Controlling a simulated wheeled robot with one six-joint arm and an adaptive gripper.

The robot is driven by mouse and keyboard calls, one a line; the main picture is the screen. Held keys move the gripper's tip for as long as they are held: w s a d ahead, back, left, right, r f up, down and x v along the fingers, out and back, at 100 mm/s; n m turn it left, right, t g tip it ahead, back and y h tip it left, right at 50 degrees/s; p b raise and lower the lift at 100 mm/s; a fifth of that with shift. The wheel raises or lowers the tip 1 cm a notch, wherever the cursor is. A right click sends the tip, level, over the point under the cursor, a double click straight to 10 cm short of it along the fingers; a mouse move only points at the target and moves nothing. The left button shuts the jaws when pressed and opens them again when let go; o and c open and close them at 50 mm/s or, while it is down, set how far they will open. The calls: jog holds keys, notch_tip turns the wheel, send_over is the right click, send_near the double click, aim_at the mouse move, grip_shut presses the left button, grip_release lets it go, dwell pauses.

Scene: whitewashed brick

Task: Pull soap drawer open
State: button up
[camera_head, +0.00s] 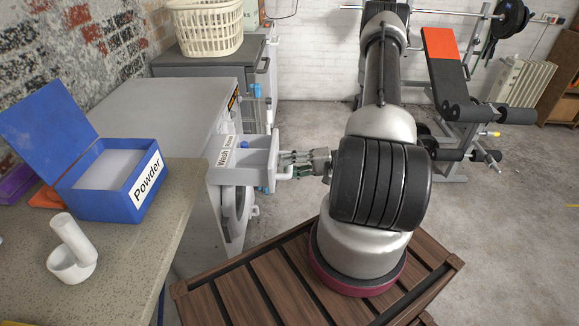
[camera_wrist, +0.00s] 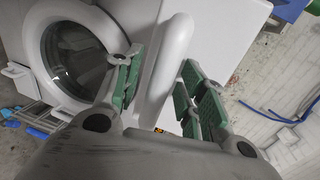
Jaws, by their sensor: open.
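The soap drawer (camera_head: 258,168) stands out from the upper front of the grey-white washing machine (camera_head: 165,108) in the head view. A label reading "Wash" is by it. My gripper (camera_head: 290,162) is at the drawer's front, coming from the right. In the wrist view a white rounded handle bar (camera_wrist: 172,58) lies between the green-padded fingers of my gripper (camera_wrist: 160,82). The fingers are open, one on each side of the bar, with a gap visible on the right side. The fingers partly hide the lower end of the bar.
The machine's round door (camera_wrist: 75,52) is below the drawer. A counter (camera_head: 140,225) at left holds an open blue powder box (camera_head: 105,195) and a white cup-shaped item (camera_head: 72,250). A laundry basket (camera_head: 208,28) stands behind. A weight bench (camera_head: 455,75) is at the right.

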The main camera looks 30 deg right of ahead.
jog(key=v, duration=1.2)
